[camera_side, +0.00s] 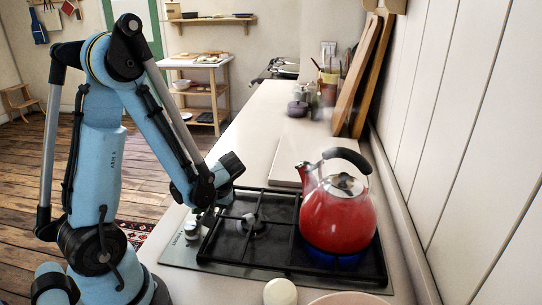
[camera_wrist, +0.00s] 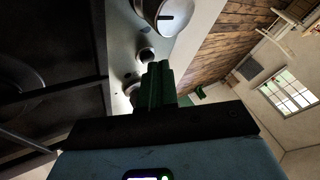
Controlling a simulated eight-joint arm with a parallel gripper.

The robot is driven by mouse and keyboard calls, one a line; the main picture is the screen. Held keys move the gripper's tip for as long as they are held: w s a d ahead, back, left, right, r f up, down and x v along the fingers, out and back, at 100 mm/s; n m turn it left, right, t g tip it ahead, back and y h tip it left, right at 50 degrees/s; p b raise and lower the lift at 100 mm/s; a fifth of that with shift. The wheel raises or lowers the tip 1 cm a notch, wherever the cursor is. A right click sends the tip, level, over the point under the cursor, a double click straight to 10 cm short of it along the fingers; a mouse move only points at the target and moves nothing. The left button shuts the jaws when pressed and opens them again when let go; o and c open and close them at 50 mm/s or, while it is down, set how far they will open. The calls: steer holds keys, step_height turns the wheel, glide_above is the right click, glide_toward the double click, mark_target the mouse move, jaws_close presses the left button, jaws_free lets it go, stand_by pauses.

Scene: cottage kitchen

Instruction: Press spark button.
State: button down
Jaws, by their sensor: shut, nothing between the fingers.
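The hob (camera_side: 180,251) is a steel plate with dark grates on the counter. A silver knob (camera_wrist: 168,14) shows at the top of the wrist view, and knobs (camera_side: 191,229) show at the hob's left side in the side view. Just below the knob in the wrist view is a small round button (camera_wrist: 146,55); another small round part sits lower left, partly hidden. I cannot tell for sure which is the spark button. My gripper (camera_wrist: 158,66) has its dark green fingers shut and empty, with the tips close to the small button. I cannot tell whether they touch.
A red kettle (camera_side: 336,218) steams over a blue flame on the right burner. The left burner (camera_side: 253,225) is bare. A pale board (camera_side: 288,178) lies behind the hob. A cream round object (camera_side: 280,292) and a pale bowl (camera_side: 347,299) stand at the front. Boards (camera_side: 364,75) lean on the wall.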

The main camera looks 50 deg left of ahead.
steer(key=shift+r, duration=0.4)
steer(key=shift+r, duration=3)
steer(key=w+d+r+m+t+h, duration=0.2)
steer(key=d+m+t, duration=0.3)
steer(key=d, duration=0.4)
steer(key=w+d+r+m+t+h, duration=0.3)
steer(key=w+d+m+t+h, duration=0.1)
steer(key=d+m, duration=0.4)
steer(key=shift+w+d+r+t+h, duration=0.3)
steer(key=shift+d+t+h, duration=0.1)
steer(key=shift+d+t, duration=0.15)
